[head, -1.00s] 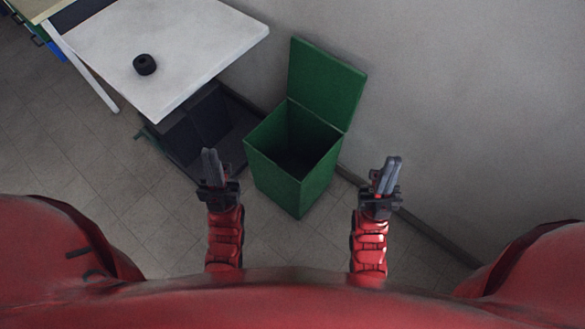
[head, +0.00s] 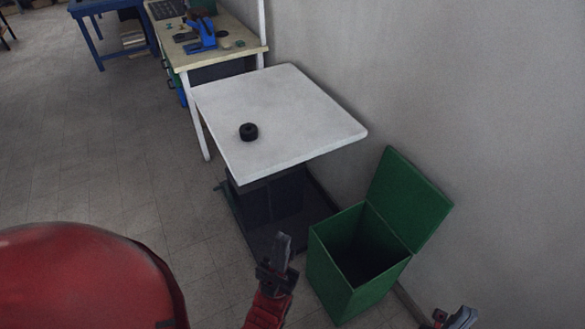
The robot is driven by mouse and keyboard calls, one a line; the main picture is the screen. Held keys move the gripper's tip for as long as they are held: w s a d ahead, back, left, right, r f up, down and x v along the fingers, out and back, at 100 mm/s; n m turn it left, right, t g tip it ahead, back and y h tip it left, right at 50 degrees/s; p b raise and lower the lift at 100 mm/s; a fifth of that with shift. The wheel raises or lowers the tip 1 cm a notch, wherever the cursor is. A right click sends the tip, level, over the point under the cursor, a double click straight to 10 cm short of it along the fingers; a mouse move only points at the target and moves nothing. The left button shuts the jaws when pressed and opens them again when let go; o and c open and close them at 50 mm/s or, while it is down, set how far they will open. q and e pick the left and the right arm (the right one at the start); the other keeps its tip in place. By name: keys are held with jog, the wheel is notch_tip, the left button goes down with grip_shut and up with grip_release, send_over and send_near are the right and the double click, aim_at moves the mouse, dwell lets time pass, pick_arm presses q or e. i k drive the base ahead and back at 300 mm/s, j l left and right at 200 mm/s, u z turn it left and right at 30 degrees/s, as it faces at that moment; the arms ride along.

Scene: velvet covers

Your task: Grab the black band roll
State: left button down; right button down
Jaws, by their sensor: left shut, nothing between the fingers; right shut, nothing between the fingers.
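The black band roll (head: 248,131) lies on the white table (head: 300,100), left of the table's middle. It is a small dark ring-shaped roll. My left gripper (head: 282,245) is shut and empty, pointing up in the picture, nearer to me than the table and below its front edge in view. My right gripper (head: 462,315) is shut and empty at the bottom edge of the picture, partly cut off. Both are well apart from the roll.
An open green bin (head: 335,266) with its lid raised stands right of my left gripper. A wall (head: 460,110) runs along the right. A workbench (head: 215,50) with a blue tool (head: 202,36) stands behind the table. The floor (head: 110,160) on the left is clear.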

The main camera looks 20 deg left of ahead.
aim_at(247, 132)
jog(key=i+j, duration=0.1)
jog(key=j, duration=0.3)
jog(key=i+j, duration=0.15)
jog(key=j, duration=0.25)
jog(key=i+j, duration=0.1)
jog(key=j, duration=0.3)
jog(key=i+j, duration=0.15)
jog(key=j, duration=0.25)
jog(key=i+j, duration=0.1)
jog(key=j, duration=0.3)
